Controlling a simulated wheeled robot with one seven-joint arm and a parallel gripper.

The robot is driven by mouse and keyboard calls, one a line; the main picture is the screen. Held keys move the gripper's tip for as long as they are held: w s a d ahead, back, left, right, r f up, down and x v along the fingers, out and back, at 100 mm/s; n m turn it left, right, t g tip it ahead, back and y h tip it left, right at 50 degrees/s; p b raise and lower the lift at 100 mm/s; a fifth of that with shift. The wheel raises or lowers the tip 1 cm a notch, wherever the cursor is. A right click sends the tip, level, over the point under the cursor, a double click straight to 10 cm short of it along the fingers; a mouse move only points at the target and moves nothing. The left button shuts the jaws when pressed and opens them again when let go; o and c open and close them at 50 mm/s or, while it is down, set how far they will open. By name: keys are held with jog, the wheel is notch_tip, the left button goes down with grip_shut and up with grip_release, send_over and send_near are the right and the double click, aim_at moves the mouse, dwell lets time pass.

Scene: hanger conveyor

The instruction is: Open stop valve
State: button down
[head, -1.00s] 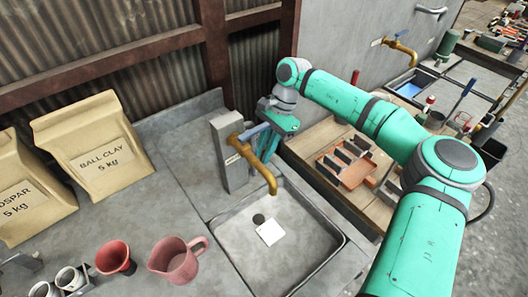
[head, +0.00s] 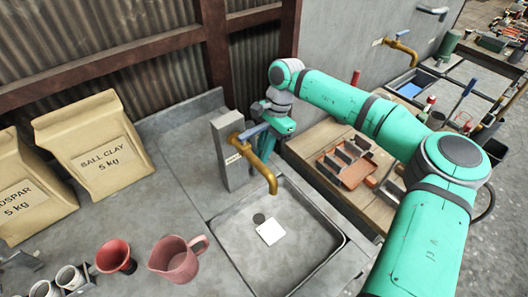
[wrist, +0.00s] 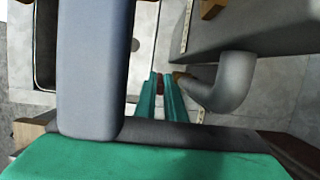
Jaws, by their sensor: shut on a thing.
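A brass tap (head: 262,168) with a blue-grey lever (head: 253,131) stands on a grey post (head: 228,155) at the back of the sink. My gripper (head: 280,133) is just right of and behind this post, pointing down. In the wrist view its two teal fingers (wrist: 161,97) are close together on a small reddish-brown piece (wrist: 160,83), which looks like the stop valve's handle. Brass shows beside it, next to a grey bent pipe (wrist: 233,80) that meets a grey block. The rest of the valve is hidden by the fingers. In the head view the post and gripper hide it.
The sink (head: 270,262) holds a white square (head: 270,232). A pink jug (head: 178,260) and a red cup (head: 115,257) stand left of it. Clay bags (head: 95,150) stand at the back. A wooden table with a brown tray (head: 347,165) is to the right.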

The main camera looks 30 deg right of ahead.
jog(key=shift+a, duration=0.15)
jog(key=c, duration=2.1)
grip_release()
jog(key=shift+r, duration=0.1)
jog(key=v, duration=1)
jog(key=shift+r, duration=0.25)
jog(key=shift+c, duration=0.4)
